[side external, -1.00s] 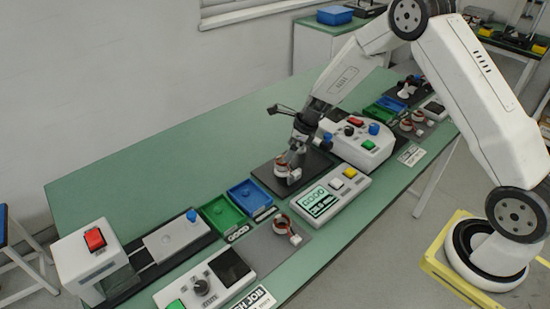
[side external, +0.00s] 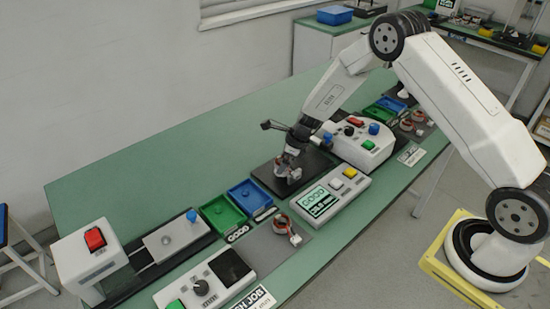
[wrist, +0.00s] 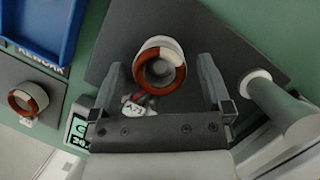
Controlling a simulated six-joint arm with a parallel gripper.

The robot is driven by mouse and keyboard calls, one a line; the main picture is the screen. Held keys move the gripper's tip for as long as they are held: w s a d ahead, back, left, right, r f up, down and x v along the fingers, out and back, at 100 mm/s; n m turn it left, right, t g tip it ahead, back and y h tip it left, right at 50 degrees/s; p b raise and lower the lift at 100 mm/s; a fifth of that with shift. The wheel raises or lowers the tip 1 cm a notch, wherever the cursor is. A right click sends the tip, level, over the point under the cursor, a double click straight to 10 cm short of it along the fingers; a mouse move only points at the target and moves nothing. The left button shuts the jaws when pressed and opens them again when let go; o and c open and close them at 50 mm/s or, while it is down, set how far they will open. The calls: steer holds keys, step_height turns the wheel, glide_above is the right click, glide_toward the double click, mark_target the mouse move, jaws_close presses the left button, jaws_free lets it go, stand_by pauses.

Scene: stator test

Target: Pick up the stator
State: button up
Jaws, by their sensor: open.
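A stator (wrist: 160,68), a white ring with copper-red windings and a white tag, stands on a dark plate (wrist: 115,50) in the wrist view. My gripper (wrist: 160,85) is open, with one finger on each side of this stator and a visible gap to each. In the side view my gripper (side external: 290,160) is low over the dark plate (side external: 264,180), and the stator (side external: 292,172) there is partly hidden by the fingers. A second stator (side external: 282,223) with a white tag sits on a grey mat (side external: 305,238) nearer the camera; it also shows in the wrist view (wrist: 28,99).
A green tray (side external: 222,214) and a blue tray (side external: 250,196) lie left of the dark plate. A tester with a GOOD screen (side external: 322,200) and a box with knobs (side external: 357,143) stand close right.

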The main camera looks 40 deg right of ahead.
stand_by(0.4)
jaws_close()
steer(key=shift+r, duration=0.15)
steer(key=shift+r, duration=0.8)
steer(key=s+r, duration=0.5)
steer(key=r, duration=0.2)
glide_toward(294, 171)
steer(key=s+a+r, duration=0.3)
steer(key=s+r, duration=0.1)
steer(key=shift+s+d+r, duration=0.1)
steer(key=shift+s+r, duration=0.2)
steer(key=shift+s, duration=0.3)
steer(key=shift+s+r, duration=0.25)
steer(key=shift+s, duration=0.35)
